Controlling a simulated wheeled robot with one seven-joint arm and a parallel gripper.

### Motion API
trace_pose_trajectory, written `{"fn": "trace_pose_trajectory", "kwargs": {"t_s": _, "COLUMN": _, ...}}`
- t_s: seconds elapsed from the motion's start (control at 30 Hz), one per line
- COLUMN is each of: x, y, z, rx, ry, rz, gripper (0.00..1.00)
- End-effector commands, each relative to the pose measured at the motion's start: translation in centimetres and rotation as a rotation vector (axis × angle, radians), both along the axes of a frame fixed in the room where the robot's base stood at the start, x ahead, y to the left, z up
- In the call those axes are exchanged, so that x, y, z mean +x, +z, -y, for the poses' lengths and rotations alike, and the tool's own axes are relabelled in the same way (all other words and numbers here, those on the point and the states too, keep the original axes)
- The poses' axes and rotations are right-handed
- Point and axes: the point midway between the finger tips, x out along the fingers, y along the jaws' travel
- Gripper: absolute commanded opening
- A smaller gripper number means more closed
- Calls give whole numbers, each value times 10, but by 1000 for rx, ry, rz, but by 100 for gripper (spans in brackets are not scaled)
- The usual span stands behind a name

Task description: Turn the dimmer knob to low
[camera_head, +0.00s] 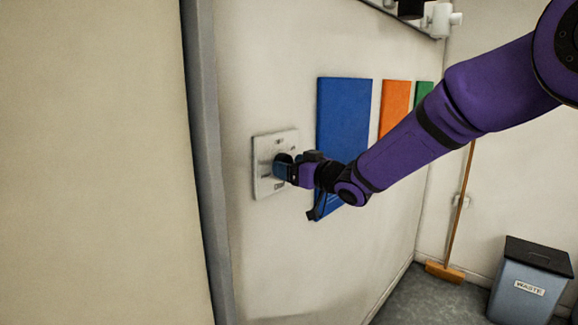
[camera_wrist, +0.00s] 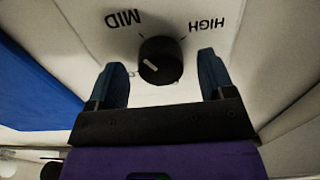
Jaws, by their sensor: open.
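The dimmer plate (camera_head: 262,150) is a pale square on the wall, left of the blue panel. In the wrist view the dimmer knob (camera_wrist: 160,50) is round and black with a short white pointer mark left of its centre. The upside-down labels MID (camera_wrist: 123,18) and HIGH (camera_wrist: 207,25) show above it; no LOW label is visible. My gripper (camera_wrist: 163,70) is open, with one blue finger on each side of the knob and a gap at each side. In the head view my gripper (camera_head: 284,167) is at the plate and hides the knob.
Blue (camera_head: 343,125), orange (camera_head: 394,105) and green (camera_head: 424,92) panels are on the wall behind my arm. A grey post (camera_head: 204,150) stands left of the plate. A broom (camera_head: 445,271) and a waste bin (camera_head: 530,285) are at the right. The wall below the plate is clear.

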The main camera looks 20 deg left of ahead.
Motion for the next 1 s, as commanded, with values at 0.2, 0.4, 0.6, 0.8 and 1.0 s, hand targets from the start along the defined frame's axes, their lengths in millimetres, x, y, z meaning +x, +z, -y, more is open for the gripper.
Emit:
{"fn": "trace_pose_trajectory", "kwargs": {"t_s": 0.2, "x": 3, "y": 0, "z": -9, "rx": 0, "ry": 0, "rz": 0, "gripper": 76}}
{"fn": "trace_pose_trajectory", "kwargs": {"t_s": 0.4, "x": 4, "y": 0, "z": -9, "rx": 0, "ry": -1, "rz": 0, "gripper": 76}}
{"fn": "trace_pose_trajectory", "kwargs": {"t_s": 0.6, "x": 4, "y": 0, "z": -9, "rx": 0, "ry": -1, "rz": 1, "gripper": 34}}
{"fn": "trace_pose_trajectory", "kwargs": {"t_s": 0.8, "x": 4, "y": 0, "z": -8, "rx": -2, "ry": -1, "rz": 4, "gripper": 27}}
{"fn": "trace_pose_trajectory", "kwargs": {"t_s": 1.0, "x": 4, "y": 0, "z": -8, "rx": -18, "ry": -1, "rz": 43, "gripper": 27}}
